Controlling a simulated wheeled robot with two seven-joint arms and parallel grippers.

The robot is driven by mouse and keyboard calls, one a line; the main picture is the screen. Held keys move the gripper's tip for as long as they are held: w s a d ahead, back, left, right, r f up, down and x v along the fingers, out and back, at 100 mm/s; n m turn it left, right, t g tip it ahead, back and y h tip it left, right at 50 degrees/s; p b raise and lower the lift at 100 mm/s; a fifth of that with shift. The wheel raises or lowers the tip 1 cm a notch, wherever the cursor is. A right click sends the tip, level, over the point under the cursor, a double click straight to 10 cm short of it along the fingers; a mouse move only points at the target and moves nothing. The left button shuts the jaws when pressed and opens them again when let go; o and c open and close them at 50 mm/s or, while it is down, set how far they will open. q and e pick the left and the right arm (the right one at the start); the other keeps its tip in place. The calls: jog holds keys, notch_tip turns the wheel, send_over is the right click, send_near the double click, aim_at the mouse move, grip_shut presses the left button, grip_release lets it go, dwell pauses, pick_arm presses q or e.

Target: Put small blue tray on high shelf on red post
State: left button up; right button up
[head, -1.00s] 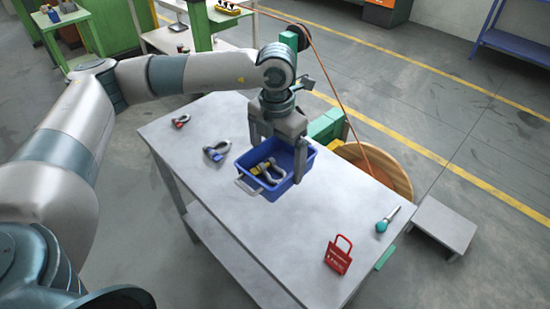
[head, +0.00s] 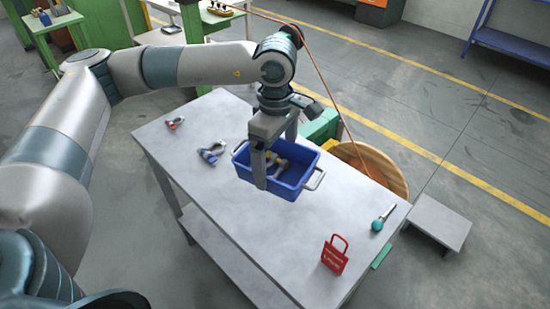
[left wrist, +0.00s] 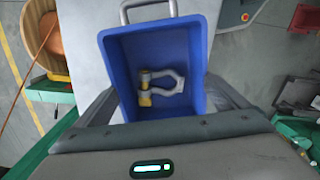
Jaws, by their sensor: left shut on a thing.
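The small blue tray (head: 298,185) is over the grey table in the head view. It also fills the middle of the left wrist view (left wrist: 118,62). A shackle with a yellow pin (left wrist: 158,87) lies inside it. My left gripper (head: 275,160) is shut on the tray, with one finger on each side wall. The tray looks roughly level; its exact height above the table is hard to tell. My right gripper is out of view. I see no red post with a high shelf.
The table (head: 255,235) also holds a red-pin shackle (head: 175,123), a blue-pin shackle (head: 211,152), a red lockout hasp (head: 336,255) and a teal-handled tool (head: 382,218). A wooden reel (head: 375,172) stands behind. A low grey platform (head: 438,222) is at right.

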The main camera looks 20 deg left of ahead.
pick_arm(q)
jog(key=m, duration=0.4)
jog(key=shift+s+d+r, duration=0.15)
jog(key=shift+d+r, duration=0.1)
jog(key=shift+r, duration=0.15)
jog(key=m, duration=0.4)
jog(key=shift+s+d+r, duration=0.2)
jog(key=shift+s, duration=0.05)
jog(key=m, duration=0.4)
jog(key=shift+s+d+r, duration=0.15)
jog(key=shift+s+r, duration=0.05)
jog(key=shift+r, duration=0.1)
jog(key=m, duration=0.5)
jog(key=shift+s+d+r, duration=0.2)
jog(key=shift+s+r, duration=0.05)
jog(key=shift+r, duration=0.05)
